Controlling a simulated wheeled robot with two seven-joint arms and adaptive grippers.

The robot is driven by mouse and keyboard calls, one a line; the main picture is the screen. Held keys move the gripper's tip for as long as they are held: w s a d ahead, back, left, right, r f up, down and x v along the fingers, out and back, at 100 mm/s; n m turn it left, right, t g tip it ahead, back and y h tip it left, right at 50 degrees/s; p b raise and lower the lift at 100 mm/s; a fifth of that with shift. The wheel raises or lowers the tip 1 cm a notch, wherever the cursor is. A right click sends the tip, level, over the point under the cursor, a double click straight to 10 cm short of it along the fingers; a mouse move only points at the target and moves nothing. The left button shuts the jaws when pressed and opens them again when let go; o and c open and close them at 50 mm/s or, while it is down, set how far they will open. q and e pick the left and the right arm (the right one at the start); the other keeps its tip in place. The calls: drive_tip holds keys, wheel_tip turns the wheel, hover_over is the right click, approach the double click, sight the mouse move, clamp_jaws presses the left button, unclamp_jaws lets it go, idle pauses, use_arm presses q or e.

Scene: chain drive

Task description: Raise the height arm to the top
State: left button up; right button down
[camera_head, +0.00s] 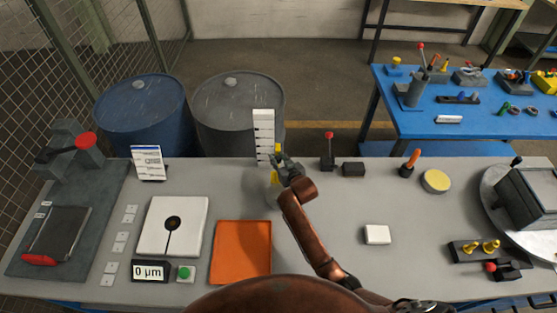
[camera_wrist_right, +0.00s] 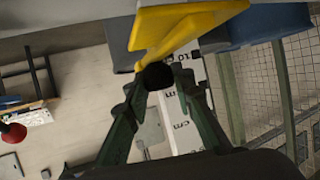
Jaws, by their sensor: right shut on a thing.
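The height gauge stands at the back middle of the table, with a tall white scale (camera_head: 263,130) marked in cm. Its yellow height arm (camera_head: 274,178) is partly hidden behind my right gripper in the head view. In the right wrist view the yellow arm (camera_wrist_right: 185,28) crosses the top, beside the white scale (camera_wrist_right: 188,75). A black knob (camera_wrist_right: 157,75) sits at the yellow arm, between my right fingertips. My right gripper (camera_head: 281,166) is shut on this knob, in front of the scale. The exact height reading is too small to tell. My left gripper is not in view.
A red-topped lever (camera_head: 328,150) and a dark block (camera_head: 353,169) stand just right of the gauge. An orange tray (camera_head: 242,252) and a white plate device (camera_head: 190,210) lie to the front left. Two drums stand behind the table. Free table surface lies around a white block (camera_head: 377,234).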

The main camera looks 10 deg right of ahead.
wheel_tip(320, 180, up, 19)
drive_tip(key=p, duration=1.5)
drive_tip(key=shift+w+p, duration=0.1)
drive_tip(key=shift+p, duration=0.3)
drive_tip(key=shift+f, duration=0.1)
drive_tip(key=c, duration=1.6)
unclamp_jaws()
drive_tip(key=shift+a+f, duration=0.1)
drive_tip(key=shift+f, duration=0.05)
drive_tip(key=v, duration=1.2)
